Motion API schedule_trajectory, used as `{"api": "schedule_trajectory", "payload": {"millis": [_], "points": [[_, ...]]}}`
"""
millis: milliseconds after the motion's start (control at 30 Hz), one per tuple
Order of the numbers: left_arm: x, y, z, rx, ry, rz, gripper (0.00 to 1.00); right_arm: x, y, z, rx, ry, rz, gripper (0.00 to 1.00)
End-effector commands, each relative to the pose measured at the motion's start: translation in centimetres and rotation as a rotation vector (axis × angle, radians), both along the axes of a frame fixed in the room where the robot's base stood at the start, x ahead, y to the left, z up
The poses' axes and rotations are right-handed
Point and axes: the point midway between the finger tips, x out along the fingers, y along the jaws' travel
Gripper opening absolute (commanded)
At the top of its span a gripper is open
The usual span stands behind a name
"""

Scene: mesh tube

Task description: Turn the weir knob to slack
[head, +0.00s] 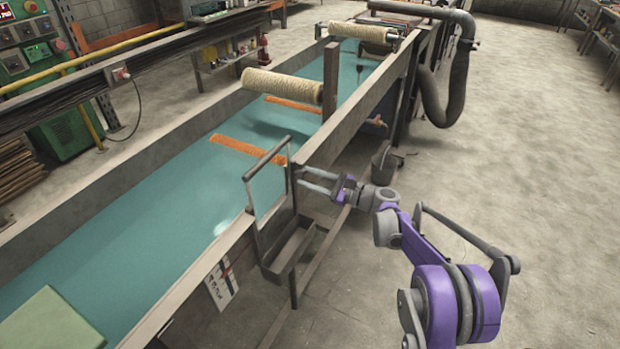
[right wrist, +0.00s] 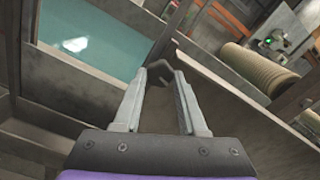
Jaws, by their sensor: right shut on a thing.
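The weir (head: 266,188) is a clear gate in a grey frame with a bar across its top, at the near side wall of the water trough. My right gripper (head: 302,177) reaches in from the right to the outer side of this wall, beside the frame. In the right wrist view its two fingers (right wrist: 160,78) close in on a small dark angular part at their tips, which I take as the weir knob (right wrist: 160,68). The fingers hide much of the knob, and its setting cannot be read. My left gripper is not in view.
The long trough of teal water (head: 150,225) runs from lower left to the back. A fibre roller (head: 282,85) lies across it by a post (head: 330,80). A grey chute (head: 287,247) hangs below the weir, and a bucket (head: 384,165) stands behind my gripper. Floor at right is clear.

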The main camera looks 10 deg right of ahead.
Motion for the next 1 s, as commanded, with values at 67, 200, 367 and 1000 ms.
{"api": "schedule_trajectory", "payload": {"millis": [67, 200, 367, 1000], "points": [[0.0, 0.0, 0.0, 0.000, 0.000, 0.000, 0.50, 0.0, 0.0, 0.0, -0.001, 0.000, 0.000, 0.00], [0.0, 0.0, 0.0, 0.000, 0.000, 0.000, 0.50, 0.0, 0.0, 0.0, -0.001, 0.001, 0.000, 0.00], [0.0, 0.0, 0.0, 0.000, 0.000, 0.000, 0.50, 0.0, 0.0, 0.0, 0.000, 0.001, 0.000, 0.66], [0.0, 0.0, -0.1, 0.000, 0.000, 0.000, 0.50, -2.6, -4.0, 0.0, 0.000, 0.001, -0.004, 0.71]]}}
